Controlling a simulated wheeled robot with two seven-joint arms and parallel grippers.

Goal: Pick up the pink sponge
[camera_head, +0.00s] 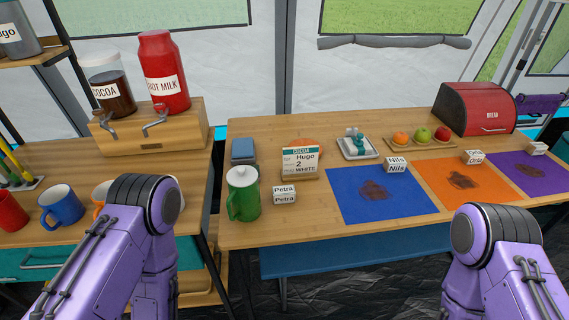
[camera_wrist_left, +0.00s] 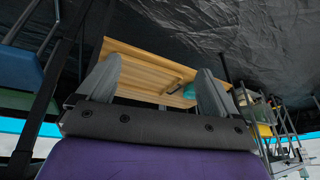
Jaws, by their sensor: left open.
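I cannot make out a pink sponge in either view. A small tray (camera_head: 357,149) on the long table holds teal-coloured items, and I see no pink there. My left gripper (camera_wrist_left: 158,76) shows in the left wrist view with its two grey fingers wide apart and nothing between them. In the head view only purple links of my two arms show, at lower left and lower right, and both grippers are out of sight.
Brown-stained blue (camera_head: 349,207), orange (camera_head: 440,194) and purple (camera_head: 522,181) mats lie on the long table (camera_head: 300,232). A blue mug (camera_head: 62,208) stands on the left counter.

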